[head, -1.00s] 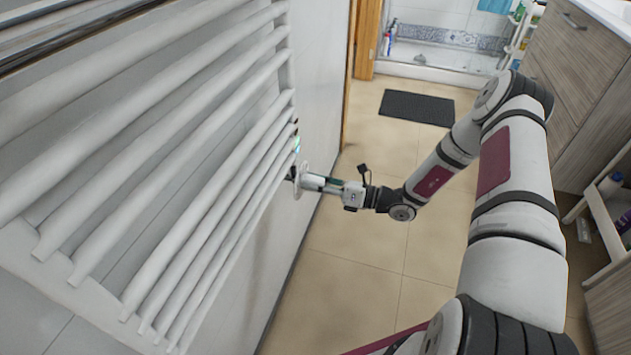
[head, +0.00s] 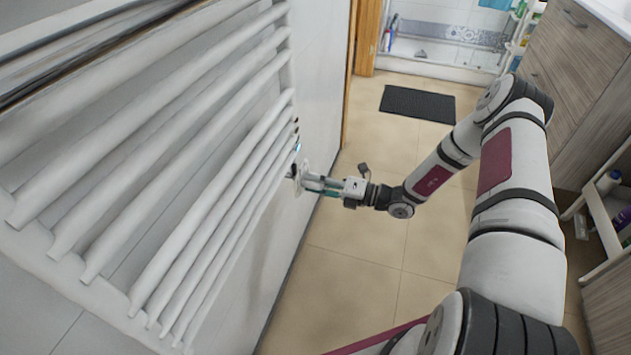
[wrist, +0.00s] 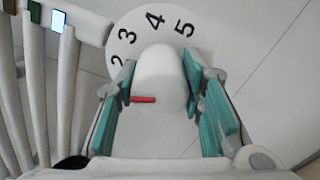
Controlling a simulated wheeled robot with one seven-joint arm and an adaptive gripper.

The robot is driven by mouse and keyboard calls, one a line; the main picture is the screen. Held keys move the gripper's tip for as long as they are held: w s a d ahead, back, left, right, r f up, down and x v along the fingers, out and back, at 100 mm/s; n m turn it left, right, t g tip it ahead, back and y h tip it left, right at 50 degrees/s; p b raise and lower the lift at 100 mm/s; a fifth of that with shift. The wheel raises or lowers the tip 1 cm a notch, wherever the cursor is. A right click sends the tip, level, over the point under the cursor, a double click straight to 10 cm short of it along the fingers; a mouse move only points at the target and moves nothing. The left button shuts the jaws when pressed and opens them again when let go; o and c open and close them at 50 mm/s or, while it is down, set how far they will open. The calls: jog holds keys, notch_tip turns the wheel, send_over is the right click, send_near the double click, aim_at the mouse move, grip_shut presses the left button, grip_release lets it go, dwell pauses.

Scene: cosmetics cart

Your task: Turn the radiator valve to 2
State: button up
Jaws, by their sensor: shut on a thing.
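The radiator valve shows in the wrist view as a white rounded knob (wrist: 160,80) in front of a white dial disc (wrist: 127,22) with black numbers. The 2, 3, 4 and 5 can be read. A red mark (wrist: 143,99) on the knob lies on its left side, below the 2. Any number beside it is hidden by the left finger. My gripper (wrist: 160,95) is shut on the knob, with one teal-padded finger on each side.
The white towel radiator (head: 190,160) fills the left, with its bars close to my gripper. Small coloured tiles, one lit pale blue (wrist: 58,20), sit near the dial. Open tiled floor (head: 350,270) lies below my arm. A dark mat (head: 417,104) lies farther back.

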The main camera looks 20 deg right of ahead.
dwell(0.3)
jog(key=o, duration=1.1)
jog(key=shift+o, duration=0.2)
jog(key=shift+d, duration=0.1)
jog(key=v, duration=1.2)
